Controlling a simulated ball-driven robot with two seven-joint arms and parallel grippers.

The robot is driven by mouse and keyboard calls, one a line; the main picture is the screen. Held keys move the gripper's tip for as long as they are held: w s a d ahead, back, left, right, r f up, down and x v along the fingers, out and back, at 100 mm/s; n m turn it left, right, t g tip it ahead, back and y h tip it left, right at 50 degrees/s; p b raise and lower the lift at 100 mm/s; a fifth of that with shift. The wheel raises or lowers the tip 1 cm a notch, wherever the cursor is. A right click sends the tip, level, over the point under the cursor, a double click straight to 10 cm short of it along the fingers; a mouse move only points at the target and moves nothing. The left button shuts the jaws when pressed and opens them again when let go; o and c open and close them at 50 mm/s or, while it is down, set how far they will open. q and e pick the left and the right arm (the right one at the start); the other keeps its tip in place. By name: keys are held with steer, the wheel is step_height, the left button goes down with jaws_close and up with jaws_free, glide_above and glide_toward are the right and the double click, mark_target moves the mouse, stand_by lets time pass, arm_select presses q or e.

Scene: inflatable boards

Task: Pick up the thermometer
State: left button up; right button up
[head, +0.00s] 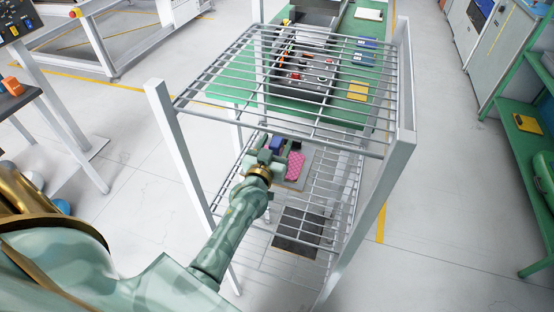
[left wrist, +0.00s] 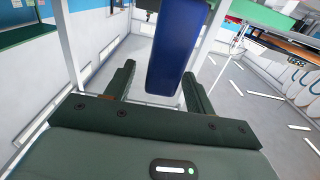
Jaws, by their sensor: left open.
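A long, rounded dark blue object (left wrist: 174,45) stands out ahead of my left gripper (left wrist: 158,82) in the left wrist view, its lower end reaching between the open fingers, nearer the right one. I take it for the thermometer, but its details do not show. In the head view a small blue patch (head: 276,143) shows at my left gripper (head: 268,152), partly hidden by it and the rack bars. The fingers are apart; contact with the blue object cannot be told. My right gripper is in neither view.
The gripper reaches between the shelves of a metal wire rack (head: 355,138), under its top shelf. A pink patterned object (head: 294,166) lies close to the right. A dark flat panel (head: 299,230) lies lower down. White posts (head: 171,140) stand beside my arm.

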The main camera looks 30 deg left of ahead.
arm_select(q)
steer(key=b+x, duration=0.1)
steer(key=x, duration=0.2)
steer(key=shift+f, duration=0.15)
steer(key=shift+s, duration=0.15)
jaws_close()
steer(key=shift+r, duration=0.2)
